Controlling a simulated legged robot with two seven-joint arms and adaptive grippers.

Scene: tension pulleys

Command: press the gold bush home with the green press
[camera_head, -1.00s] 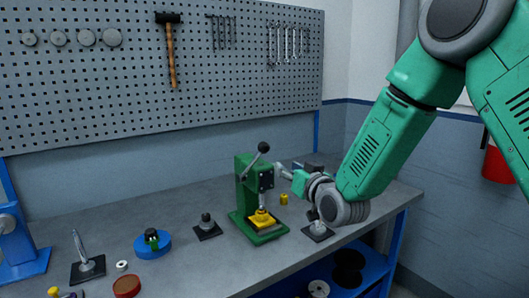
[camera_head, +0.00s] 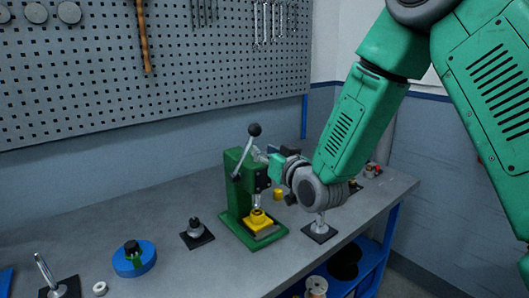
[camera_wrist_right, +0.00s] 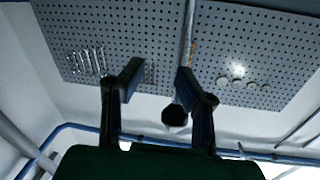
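The green press (camera_head: 235,190) stands on the bench, its black-knobbed lever (camera_head: 244,150) tilted upward. On its base is a yellow piece (camera_head: 259,219) under the ram. My left gripper is out of view.
A black-based stand (camera_head: 319,231) is right of the press, below my right forearm. A dark fixture (camera_head: 196,233) and a blue round holder (camera_head: 134,258) lie to the left. Small parts (camera_head: 371,170) sit at the far right. A pegboard (camera_head: 90,80) hangs behind.

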